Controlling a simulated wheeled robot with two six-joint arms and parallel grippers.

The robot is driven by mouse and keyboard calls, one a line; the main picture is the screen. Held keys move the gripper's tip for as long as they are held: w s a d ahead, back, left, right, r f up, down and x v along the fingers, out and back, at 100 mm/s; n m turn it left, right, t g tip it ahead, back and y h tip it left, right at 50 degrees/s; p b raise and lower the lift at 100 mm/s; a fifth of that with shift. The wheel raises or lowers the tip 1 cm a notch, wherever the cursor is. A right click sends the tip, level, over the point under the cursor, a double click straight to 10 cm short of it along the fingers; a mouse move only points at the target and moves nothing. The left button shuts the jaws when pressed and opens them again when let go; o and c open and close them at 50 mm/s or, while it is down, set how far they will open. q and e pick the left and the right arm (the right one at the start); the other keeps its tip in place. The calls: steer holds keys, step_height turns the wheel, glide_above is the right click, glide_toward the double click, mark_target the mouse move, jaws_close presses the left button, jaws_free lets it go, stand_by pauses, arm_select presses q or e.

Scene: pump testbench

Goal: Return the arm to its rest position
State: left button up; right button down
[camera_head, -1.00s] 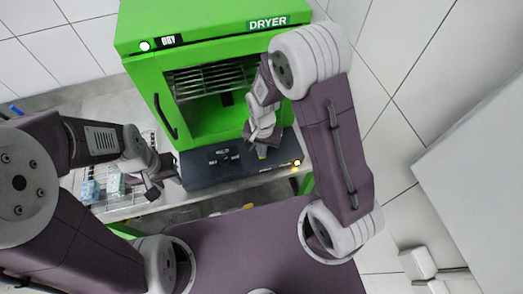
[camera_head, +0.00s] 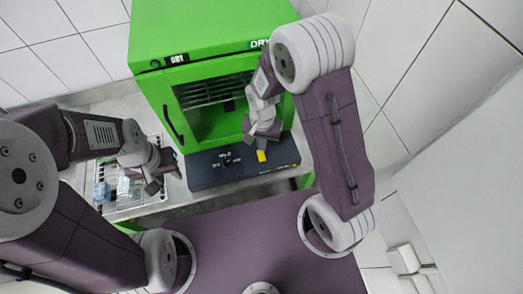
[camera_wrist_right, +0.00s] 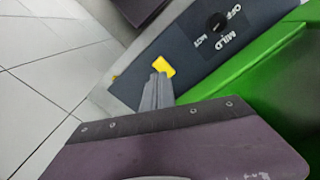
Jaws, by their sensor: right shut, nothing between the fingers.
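My right arm reaches in from the right in the head view, bent, its gripper (camera_head: 258,138) hanging in front of the green dryer (camera_head: 200,25). In the right wrist view the grey fingers (camera_wrist_right: 158,78) are together and empty. Their tips overlap a yellow part (camera_wrist_right: 164,66) on the dark control panel (camera_wrist_right: 190,55); I cannot tell whether they touch. My left gripper (camera_head: 162,181) points down over the bench at left, its fingers apart and nothing seen between them.
The dryer front, with a rack (camera_head: 215,90) visible inside and a handle (camera_head: 172,122), stands close behind my right gripper. A wire basket (camera_head: 125,205) with small items is beside my left gripper. White tiled walls (camera_head: 400,60) surround the bench.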

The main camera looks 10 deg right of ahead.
stand_by(0.4)
steer(key=s+d+n+t+b, duration=0.1)
steer(key=s+d+n+b, duration=0.4)
steer(key=s+d+b, duration=0.2)
steer(key=shift+s+d+r+b, duration=0.15)
steer(key=shift+s+r+b, duration=0.2)
steer(key=shift+s+b, duration=0.25)
steer(key=shift+s, duration=0.15)
